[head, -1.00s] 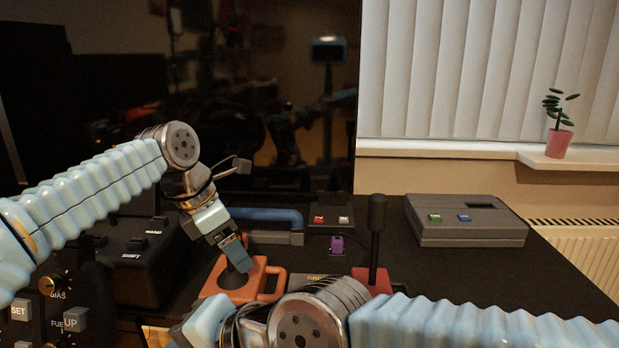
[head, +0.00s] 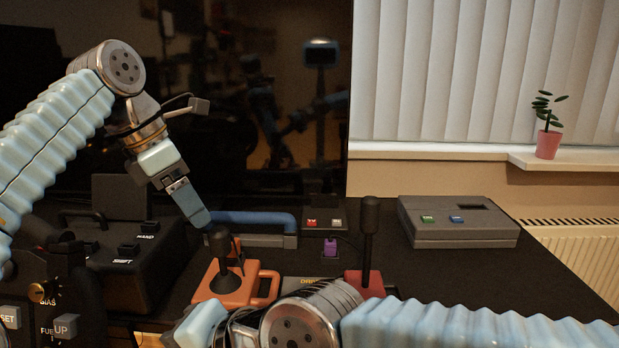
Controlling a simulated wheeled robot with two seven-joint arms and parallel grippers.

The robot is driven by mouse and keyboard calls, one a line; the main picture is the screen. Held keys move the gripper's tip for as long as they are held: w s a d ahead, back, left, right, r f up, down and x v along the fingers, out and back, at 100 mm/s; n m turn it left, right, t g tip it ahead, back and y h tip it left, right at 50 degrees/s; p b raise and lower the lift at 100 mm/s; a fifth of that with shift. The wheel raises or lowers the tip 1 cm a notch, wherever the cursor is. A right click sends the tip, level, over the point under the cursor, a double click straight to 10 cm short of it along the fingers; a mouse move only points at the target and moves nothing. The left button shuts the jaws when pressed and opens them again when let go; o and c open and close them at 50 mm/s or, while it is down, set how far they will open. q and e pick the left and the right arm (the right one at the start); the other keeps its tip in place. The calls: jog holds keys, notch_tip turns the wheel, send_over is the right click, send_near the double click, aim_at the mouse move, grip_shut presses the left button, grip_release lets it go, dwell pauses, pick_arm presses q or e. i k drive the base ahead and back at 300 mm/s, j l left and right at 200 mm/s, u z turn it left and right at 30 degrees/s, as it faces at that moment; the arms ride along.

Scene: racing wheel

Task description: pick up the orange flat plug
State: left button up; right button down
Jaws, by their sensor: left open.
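An orange base (head: 226,290) with an open loop handle on its right carries a black joystick (head: 219,248). A small orange piece (head: 237,246) shows just behind the stick; I cannot tell whether it is the orange flat plug. My left gripper (head: 203,221) points down, just above and left of the joystick knob, holding nothing that I can see. It is open, though its fingers overlap in this view. My right arm crosses the bottom; the pale body of its gripper (head: 200,325) shows at the lower edge, with its fingertips hidden.
A second black lever (head: 369,235) stands on a red base (head: 365,282). A purple plug-like piece (head: 330,248), a blue handle (head: 250,218) and a grey box (head: 455,222) lie further back. A dark control box (head: 120,255) stands left. The table at right is clear.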

aim_at(233, 255)
jog(key=k, duration=1)
